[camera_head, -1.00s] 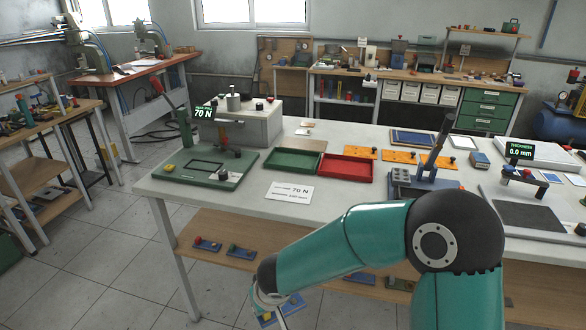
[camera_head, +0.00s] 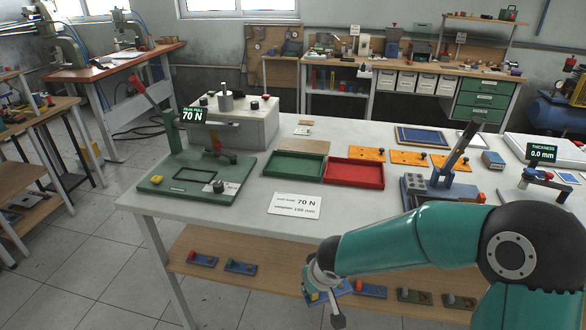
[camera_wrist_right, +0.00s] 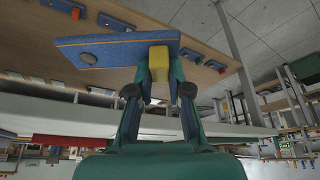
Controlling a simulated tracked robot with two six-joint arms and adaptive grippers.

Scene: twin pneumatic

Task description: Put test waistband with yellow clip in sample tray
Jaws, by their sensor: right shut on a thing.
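The blue waistband (camera_wrist_right: 115,48) with a yellow clip (camera_wrist_right: 158,66) is in my right gripper (camera_wrist_right: 159,72). The fingers are shut on the clip, and the band stretches left in the right wrist view. In the head view the right gripper (camera_head: 325,296) hangs in front of the lower shelf, with a little of the blue band (camera_head: 343,289) showing beside it. A green tray (camera_head: 292,179) and a red tray (camera_head: 354,186) stand side by side on the table, above and beyond the gripper; both look empty. I cannot tell which is the sample tray. My left gripper is not in view.
The lower wooden shelf (camera_head: 270,285) holds several other bands with clips. A green pull tester (camera_head: 195,185) stands left of the trays and a lever device (camera_head: 440,188) right of them. A 70 N card (camera_head: 296,204) lies before the trays. Bare tabletop surrounds the card.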

